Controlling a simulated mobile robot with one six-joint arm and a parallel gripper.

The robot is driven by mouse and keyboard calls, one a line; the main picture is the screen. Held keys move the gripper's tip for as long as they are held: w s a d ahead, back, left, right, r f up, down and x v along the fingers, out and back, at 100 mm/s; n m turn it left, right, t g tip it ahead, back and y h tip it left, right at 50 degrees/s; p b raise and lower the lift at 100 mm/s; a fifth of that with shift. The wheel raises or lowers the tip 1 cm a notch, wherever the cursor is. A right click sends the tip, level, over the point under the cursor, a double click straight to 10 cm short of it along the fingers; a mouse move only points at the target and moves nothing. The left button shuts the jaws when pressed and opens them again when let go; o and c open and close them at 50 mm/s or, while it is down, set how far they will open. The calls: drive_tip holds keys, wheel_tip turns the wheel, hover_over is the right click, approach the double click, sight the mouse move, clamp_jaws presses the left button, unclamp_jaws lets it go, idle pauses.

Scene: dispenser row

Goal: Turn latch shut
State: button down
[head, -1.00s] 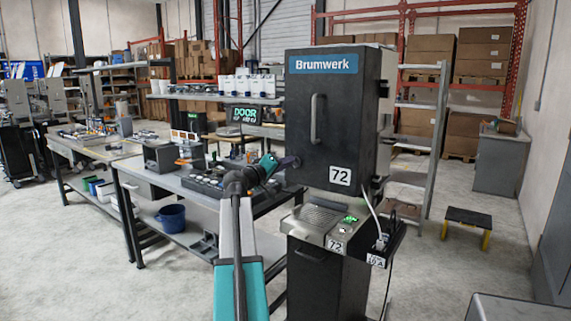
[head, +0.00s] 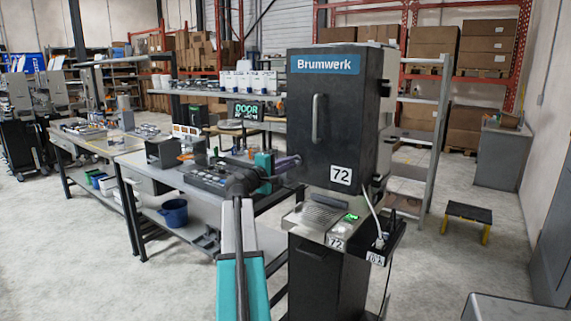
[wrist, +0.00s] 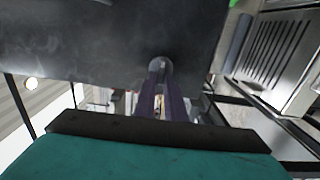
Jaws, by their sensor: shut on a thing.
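The dark dispenser cabinet (head: 335,120) has a blue Brumwerk sign, a vertical door handle and a 72 label. My gripper (head: 298,160) reaches its lower left edge with purple fingers. In the wrist view my gripper (wrist: 161,72) is shut around a small rounded grey latch (wrist: 160,63) on the edge of the dark cabinet panel (wrist: 100,40). The fingers hide most of the latch, so its turn angle cannot be told. In the head view the latch is hidden behind my fingers. The door looks flush with its frame in the head view.
Below the door are a drip grate (head: 316,214) and a small lit green display (head: 352,217). A side shelf (head: 382,243) holds a cabled device. A workbench (head: 190,178) with equipment stands close on the left. A step stool (head: 468,215) stands right on open floor.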

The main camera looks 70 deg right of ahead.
drive_tip(key=shift+w+r, duration=0.15)
drive_tip(key=shift+w, duration=0.05)
drive_tip(key=c, duration=1.8)
unclamp_jaws()
drive_tip(key=shift+d, duration=0.1)
drive_tip(key=b+v, duration=0.2)
drive_tip(key=v, duration=1.1)
drive_tip(key=shift+a, duration=0.4)
